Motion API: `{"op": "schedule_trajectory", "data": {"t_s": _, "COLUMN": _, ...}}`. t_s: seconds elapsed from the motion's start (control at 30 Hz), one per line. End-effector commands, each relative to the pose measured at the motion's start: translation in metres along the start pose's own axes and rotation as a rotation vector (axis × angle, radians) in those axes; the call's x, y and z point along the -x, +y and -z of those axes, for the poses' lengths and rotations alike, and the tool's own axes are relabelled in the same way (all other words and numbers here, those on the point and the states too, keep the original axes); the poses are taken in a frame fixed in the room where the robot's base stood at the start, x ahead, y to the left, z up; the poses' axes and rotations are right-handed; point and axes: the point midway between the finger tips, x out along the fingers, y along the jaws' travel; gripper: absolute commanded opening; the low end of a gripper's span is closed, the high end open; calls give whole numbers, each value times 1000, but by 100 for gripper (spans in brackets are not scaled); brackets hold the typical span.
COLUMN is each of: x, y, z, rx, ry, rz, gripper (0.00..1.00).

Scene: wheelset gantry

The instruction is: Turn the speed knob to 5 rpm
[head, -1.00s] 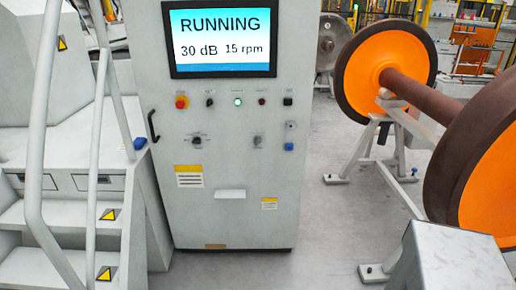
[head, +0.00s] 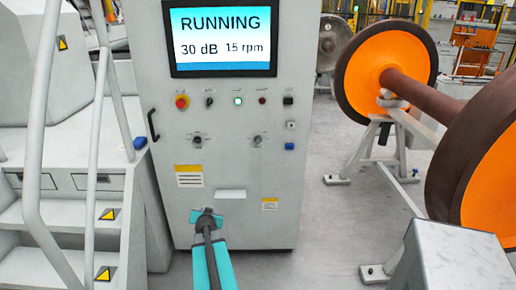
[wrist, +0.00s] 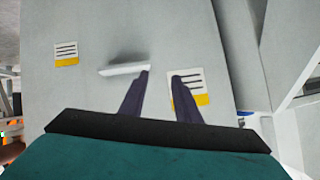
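The grey control cabinet (head: 225,160) carries a lit screen (head: 222,38) reading "RUNNING", "30 dB" and "15 rpm". Below it are two rotary knobs, a left knob (head: 197,139) and a right knob (head: 257,140). Their labels are too small to read, so I cannot tell which one is the speed knob. My gripper (head: 207,215) is low in front of the cabinet, below both knobs. In the wrist view its two dark fingers (wrist: 162,76) stand apart with nothing between them, and neither knob shows there.
The upper row holds a red emergency button (head: 181,102), a green light (head: 238,101) and smaller controls. A white ledge (head: 230,194) and labels sit lower on the cabinet. Stairs with a railing (head: 32,140) stand left; an orange wheelset (head: 385,70) on stands is right.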

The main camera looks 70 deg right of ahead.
Motion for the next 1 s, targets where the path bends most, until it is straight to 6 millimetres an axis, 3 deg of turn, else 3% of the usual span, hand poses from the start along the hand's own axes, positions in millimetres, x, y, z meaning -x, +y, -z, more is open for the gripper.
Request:
{"op": "schedule_trajectory", "data": {"t_s": 0.03, "x": -2, "y": 14, "z": 26, "rx": -27, "ry": 50, "rz": -3, "gripper": 30}}
{"op": "schedule_trajectory", "data": {"t_s": 0.2, "x": 4, "y": 56, "z": 106, "rx": -108, "ry": 207, "rz": 4, "gripper": 30}}
{"op": "schedule_trajectory", "data": {"t_s": 0.5, "x": 40, "y": 130, "z": 230, "rx": -204, "ry": 463, "rz": 33, "gripper": 30}}
{"op": "schedule_trajectory", "data": {"t_s": 0.7, "x": 61, "y": 159, "z": 273, "rx": -230, "ry": 559, "rz": 47, "gripper": 30}}
{"op": "schedule_trajectory", "data": {"t_s": 1.0, "x": 67, "y": 164, "z": 282, "rx": -235, "ry": 580, "rz": 53, "gripper": 30}}
